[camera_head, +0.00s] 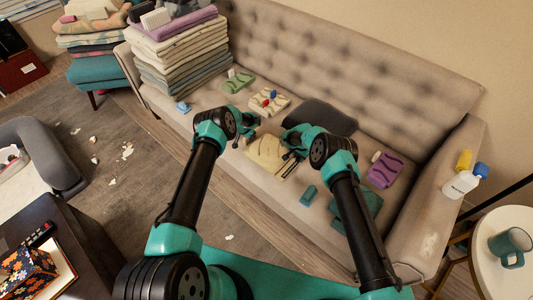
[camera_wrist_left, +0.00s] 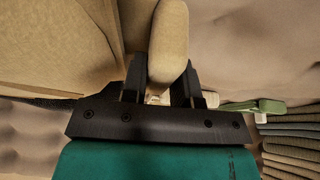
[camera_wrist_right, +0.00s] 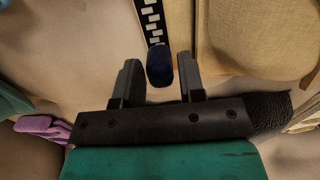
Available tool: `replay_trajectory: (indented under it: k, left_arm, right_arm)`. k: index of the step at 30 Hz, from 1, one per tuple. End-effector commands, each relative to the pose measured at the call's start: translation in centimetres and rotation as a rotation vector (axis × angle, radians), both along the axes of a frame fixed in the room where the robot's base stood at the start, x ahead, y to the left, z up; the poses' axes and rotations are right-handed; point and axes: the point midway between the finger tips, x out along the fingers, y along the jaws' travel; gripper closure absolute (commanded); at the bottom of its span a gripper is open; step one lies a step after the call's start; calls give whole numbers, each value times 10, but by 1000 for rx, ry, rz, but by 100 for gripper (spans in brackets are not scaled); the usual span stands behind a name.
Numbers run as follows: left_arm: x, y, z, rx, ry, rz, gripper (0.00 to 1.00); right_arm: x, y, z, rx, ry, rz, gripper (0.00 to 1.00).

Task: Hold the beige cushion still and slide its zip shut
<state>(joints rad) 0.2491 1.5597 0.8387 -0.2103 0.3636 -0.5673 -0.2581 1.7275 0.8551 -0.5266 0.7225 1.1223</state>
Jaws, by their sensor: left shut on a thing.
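The beige cushion (camera_head: 266,152) lies on the sofa seat between my two grippers. Its black zip strip with pale teeth (camera_head: 288,168) runs along its right side; it also shows in the right wrist view (camera_wrist_right: 150,20). My left gripper (camera_head: 246,134) is shut on a rounded beige tab (camera_wrist_left: 170,42) at the cushion's edge. My right gripper (camera_head: 292,151) is at the zip's far end. In the right wrist view its fingers are apart, with the dark blue zip pull (camera_wrist_right: 160,68) between them and small gaps beside it.
A dark grey cushion (camera_head: 322,117) lies just behind. A teal block (camera_head: 308,195), a teal cloth (camera_head: 358,208) and a purple cloth (camera_head: 385,170) lie to the right. A patterned beige item (camera_head: 268,102) and a green one (camera_head: 238,83) lie behind, near stacked towels (camera_head: 180,55).

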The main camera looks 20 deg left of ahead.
Motion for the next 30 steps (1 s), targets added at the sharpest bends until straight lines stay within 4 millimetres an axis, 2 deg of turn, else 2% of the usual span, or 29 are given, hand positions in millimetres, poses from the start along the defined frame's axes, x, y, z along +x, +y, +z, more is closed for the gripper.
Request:
replay_trajectory:
  k: [1,4,14,30]
  left_arm:
    - [0,0,0,0,0,-1,100]
    - [0,0,0,0,0,-1,100]
    - [0,0,0,0,0,0,100]
    - [0,0,0,0,0,0,100]
  right_arm:
    - [0,0,0,0,0,0,59]
    - [0,0,0,0,0,0,49]
    - [0,0,4,0,0,1,49]
    - [0,0,45,0,0,1,49]
